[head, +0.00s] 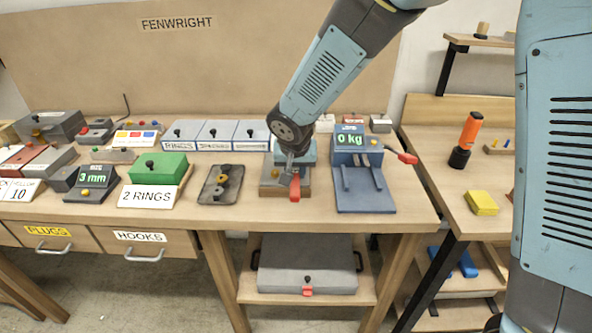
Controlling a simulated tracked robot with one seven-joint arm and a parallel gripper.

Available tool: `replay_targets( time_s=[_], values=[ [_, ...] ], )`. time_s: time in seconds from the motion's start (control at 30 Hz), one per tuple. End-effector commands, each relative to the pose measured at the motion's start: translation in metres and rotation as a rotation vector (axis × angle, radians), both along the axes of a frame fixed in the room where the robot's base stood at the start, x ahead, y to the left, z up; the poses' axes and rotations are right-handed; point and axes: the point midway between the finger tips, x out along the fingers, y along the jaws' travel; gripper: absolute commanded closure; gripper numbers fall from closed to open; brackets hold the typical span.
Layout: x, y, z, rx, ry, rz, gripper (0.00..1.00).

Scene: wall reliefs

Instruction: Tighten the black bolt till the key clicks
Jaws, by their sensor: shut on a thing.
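My gripper (291,172) is low over a small brown wooden block (270,190) on the workbench, right of centre. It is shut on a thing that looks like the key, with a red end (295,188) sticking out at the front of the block. The jaws and wrist cover most of the block's top. I cannot make out the black bolt; it may be hidden under my gripper. Whether the key sits on a bolt is too small to tell.
A blue scale (363,190) reading 0 kg stands close on the right. A dark plate (221,183) with small knobs and a green box (158,168) lie left. Grey-blue bins (216,134) stand behind. An orange torch (468,140) stands on the right table.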

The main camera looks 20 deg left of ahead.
Motion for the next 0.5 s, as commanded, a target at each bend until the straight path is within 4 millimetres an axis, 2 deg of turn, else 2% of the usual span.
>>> replay_targets(
  time_s=[0.5],
  values=[
    [-0.0002, 0.0047, 0.0007, 0.002, -0.002, -0.046, 1.0]
  ],
)
